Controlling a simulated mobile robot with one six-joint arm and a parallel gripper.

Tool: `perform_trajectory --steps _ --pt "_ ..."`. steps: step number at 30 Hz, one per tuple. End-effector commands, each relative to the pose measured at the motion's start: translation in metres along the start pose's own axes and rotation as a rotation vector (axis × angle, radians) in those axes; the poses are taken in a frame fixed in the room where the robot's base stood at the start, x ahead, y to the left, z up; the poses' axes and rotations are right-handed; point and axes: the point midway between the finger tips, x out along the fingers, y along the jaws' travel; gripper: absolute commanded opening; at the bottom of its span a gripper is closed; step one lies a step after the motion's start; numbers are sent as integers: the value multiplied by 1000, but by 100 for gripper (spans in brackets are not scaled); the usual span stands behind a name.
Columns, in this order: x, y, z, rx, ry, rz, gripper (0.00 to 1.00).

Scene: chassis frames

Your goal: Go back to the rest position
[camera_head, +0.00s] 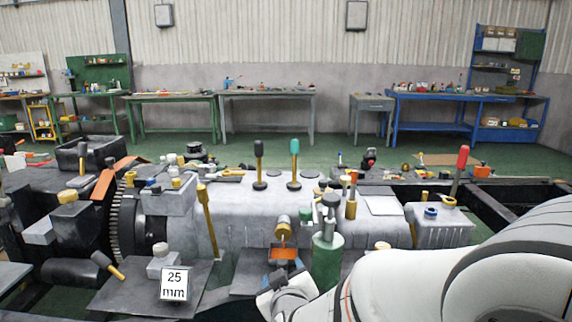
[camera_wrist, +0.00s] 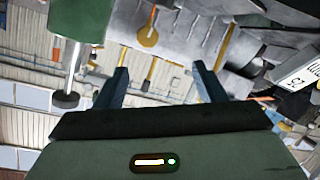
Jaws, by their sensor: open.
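My gripper (camera_wrist: 160,68) shows in the wrist view with its two dark fingers apart and nothing between them. In the head view my white arm comes in from the lower right, and its far end (camera_head: 290,299) is low in front of the grey machine (camera_head: 245,215). The fingers are hard to make out there. A green cylinder (camera_head: 327,258) stands just beyond the arm's end. A green cylindrical part (camera_wrist: 80,18) also shows at the top left of the wrist view.
An orange tray (camera_head: 286,252) is just behind the arm's end. A "25 mm" sign (camera_head: 174,284) stands on a grey plate at the lower left; it shows in the wrist view (camera_wrist: 300,76). Upright levers (camera_head: 294,165) rise from the machine. Workbenches (camera_head: 268,94) line the back wall.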

Motion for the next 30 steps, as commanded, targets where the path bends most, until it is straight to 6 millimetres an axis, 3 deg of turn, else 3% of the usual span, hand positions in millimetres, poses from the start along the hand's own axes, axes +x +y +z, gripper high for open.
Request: perform_trajectory --steps 1,5,12,18,24,30 --pt "-6 10 -12 27 -22 -25 64" --pt "-22 27 -24 112 -122 -123 64" --pt "-82 70 -38 273 -415 -281 64" --pt "-156 117 -36 383 -734 -275 64" --pt "-221 150 -33 463 -983 -212 64" --pt "-246 165 -26 494 -1078 -174 64"
